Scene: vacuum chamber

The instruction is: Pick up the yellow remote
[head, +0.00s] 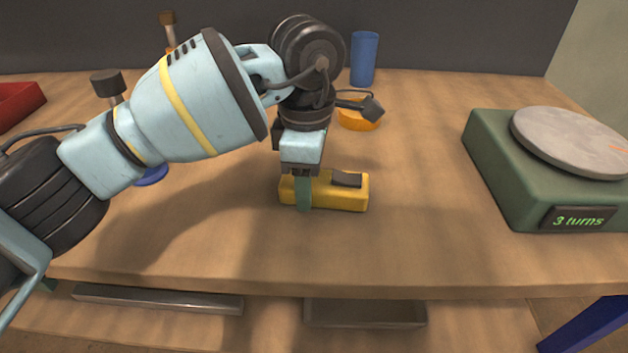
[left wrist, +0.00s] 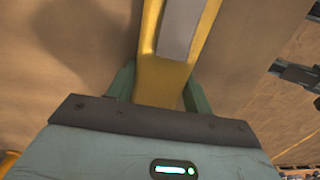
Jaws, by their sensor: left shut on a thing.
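The yellow remote (head: 345,198) lies on the wooden table near its front edge, with a dark panel on its top. My left gripper (head: 303,195) reaches down over the remote's left part, and one green finger shows against its front side. In the left wrist view the yellow remote (left wrist: 163,80) runs up between the two green fingers of my left gripper (left wrist: 160,92). The gripper is shut on the remote. The far finger is hidden in the head view. My right gripper is not in view.
A green scale-like device (head: 490,170) with a round grey plate and a "3 turns" display stands at the right. A blue cup (head: 364,58) and an orange dish (head: 358,120) stand behind my gripper. A red tray (head: 18,103) is at the far left. The table right of the remote is clear.

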